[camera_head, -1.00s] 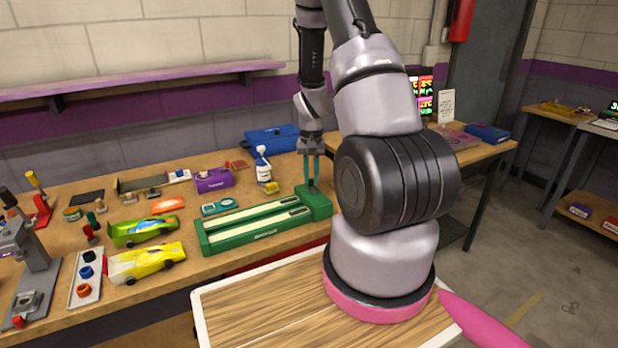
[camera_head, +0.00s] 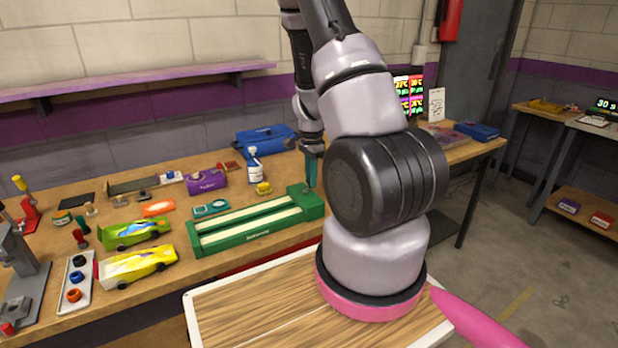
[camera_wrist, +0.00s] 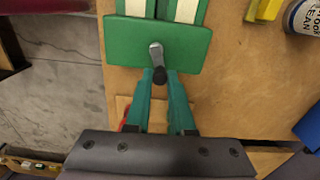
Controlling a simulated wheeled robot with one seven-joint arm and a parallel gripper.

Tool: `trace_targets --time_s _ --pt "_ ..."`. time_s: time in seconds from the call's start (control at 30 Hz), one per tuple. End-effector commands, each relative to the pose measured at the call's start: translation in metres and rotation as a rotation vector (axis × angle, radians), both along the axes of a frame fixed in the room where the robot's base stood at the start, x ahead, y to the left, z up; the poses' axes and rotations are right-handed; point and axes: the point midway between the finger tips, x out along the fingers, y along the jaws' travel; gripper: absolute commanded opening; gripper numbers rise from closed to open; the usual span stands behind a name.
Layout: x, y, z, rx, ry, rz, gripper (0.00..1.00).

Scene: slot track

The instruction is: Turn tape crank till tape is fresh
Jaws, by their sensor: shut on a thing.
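The green tape unit (camera_head: 262,231) lies on the workbench, with two pale tape strips (camera_head: 250,219) running along its top. In the wrist view its green end block (camera_wrist: 125,42) carries a small metal crank (camera_wrist: 155,50) with a dark knob (camera_wrist: 159,75). My gripper (camera_wrist: 161,80) has its teal fingers closed on the knob, one on each side. In the head view my gripper (camera_head: 311,186) reaches down to the block's right end, and my arm partly hides the area behind it. The pale strips show no clear marks at this size.
A blue case (camera_head: 265,139) is at the back. Green (camera_head: 135,233) and yellow (camera_head: 138,266) toy cars sit at left.

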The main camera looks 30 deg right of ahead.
Motion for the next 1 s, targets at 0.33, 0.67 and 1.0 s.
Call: trace_targets --time_s 0.33,0.67,1.0 --pt "-0.008 -0.001 0.001 0.000 -0.001 -0.305 0.00" --pt "-0.013 -0.001 0.000 0.000 -0.002 -0.492 0.00" --pt "-0.015 -0.001 0.000 0.000 -0.001 -0.558 0.00"
